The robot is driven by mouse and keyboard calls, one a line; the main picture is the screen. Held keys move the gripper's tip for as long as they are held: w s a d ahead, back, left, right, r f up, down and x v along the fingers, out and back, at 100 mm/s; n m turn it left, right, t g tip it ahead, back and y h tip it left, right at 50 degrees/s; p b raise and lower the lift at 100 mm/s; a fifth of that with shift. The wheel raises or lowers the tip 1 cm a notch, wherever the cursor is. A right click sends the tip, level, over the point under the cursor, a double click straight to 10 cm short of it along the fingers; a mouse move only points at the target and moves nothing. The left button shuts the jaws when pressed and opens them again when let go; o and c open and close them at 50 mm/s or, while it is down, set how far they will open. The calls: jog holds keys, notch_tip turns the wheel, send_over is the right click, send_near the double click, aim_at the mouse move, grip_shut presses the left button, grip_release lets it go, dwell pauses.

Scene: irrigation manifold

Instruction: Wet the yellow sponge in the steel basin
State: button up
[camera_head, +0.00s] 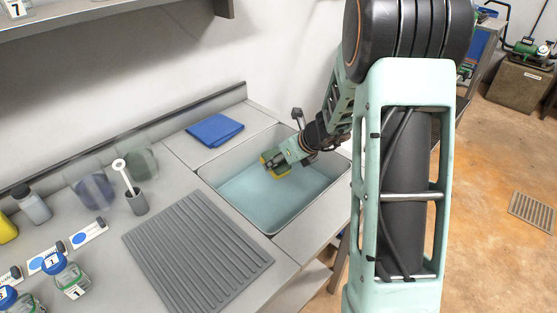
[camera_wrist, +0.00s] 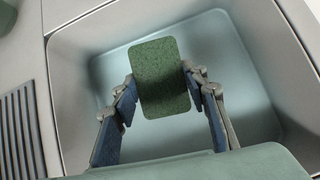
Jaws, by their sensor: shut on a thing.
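The sponge (camera_head: 271,160) is yellow with a green face, and only a small part of it shows in the head view. In the wrist view the sponge (camera_wrist: 160,78) shows its green face between the fingers. My gripper (camera_head: 278,160) is shut on the sponge and holds it over the steel basin (camera_head: 213,184). The fingers of my gripper (camera_wrist: 160,92) press on its two sides. The basin (camera_wrist: 75,85) holds pale blue water (camera_head: 262,195). I cannot tell whether the sponge touches the water.
A ribbed grey drying mat (camera_head: 198,250) lies left of the basin. A folded blue cloth (camera_head: 214,130) lies behind it. A brush in a holder (camera_head: 136,203), bottles (camera_head: 35,207) and labelled jars (camera_head: 68,276) stand on the counter's left. A shelf (camera_head: 110,22) overhangs the back.

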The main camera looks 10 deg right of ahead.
jog(key=shift+f+b, duration=2.4)
jog(key=shift+f, duration=0.55)
jog(key=shift+r, duration=0.1)
notch_tip(320, 180, up, 11)
jog(key=p, duration=1)
notch_tip(320, 180, up, 4)
jog(key=p, duration=0.4)
dwell(0.8)
